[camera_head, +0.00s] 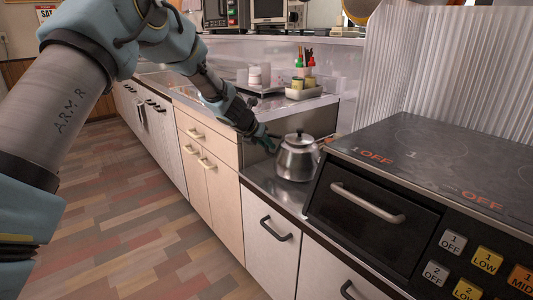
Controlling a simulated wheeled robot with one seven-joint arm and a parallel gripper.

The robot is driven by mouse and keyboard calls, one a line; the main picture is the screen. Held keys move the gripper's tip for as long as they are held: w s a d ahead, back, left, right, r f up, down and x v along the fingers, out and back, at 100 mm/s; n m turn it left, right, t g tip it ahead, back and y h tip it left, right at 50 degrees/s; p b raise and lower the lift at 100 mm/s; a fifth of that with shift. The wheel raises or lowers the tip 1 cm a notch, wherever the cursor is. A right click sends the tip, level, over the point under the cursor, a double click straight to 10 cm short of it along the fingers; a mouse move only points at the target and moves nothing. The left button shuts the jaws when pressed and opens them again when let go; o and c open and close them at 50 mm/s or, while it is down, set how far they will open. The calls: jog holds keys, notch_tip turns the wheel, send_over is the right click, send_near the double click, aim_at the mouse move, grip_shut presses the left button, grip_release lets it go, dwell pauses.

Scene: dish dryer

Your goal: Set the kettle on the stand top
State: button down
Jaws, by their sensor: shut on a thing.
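The kettle (297,160) is silver metal with a dark knob on its lid. It appears upright over the low metal counter, left of the black stove. I cannot tell whether its base touches the counter. My gripper (272,143) is at the kettle's left side, shut on it, likely at the handle; the fingertips are small and partly hidden. A brownish part shows at the kettle's right side. Which surface is the stand top is not clear; a raised metal shelf (275,104) lies behind the kettle.
The black stove (440,150) stands close on the right, higher than the counter (262,176). A tray (303,92) with bottles and small containers sits on the shelf behind. Cabinets (207,165) run along the left. The floor (150,220) is clear.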

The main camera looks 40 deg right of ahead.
notch_tip(320, 180, down, 2)
jog(key=shift+b, duration=0.3)
jog(key=c, duration=0.8)
grip_release()
jog(key=shift+o, duration=0.2)
jog(key=v, duration=1.2)
jog(key=shift+p, duration=0.4)
jog(key=shift+a, duration=0.1)
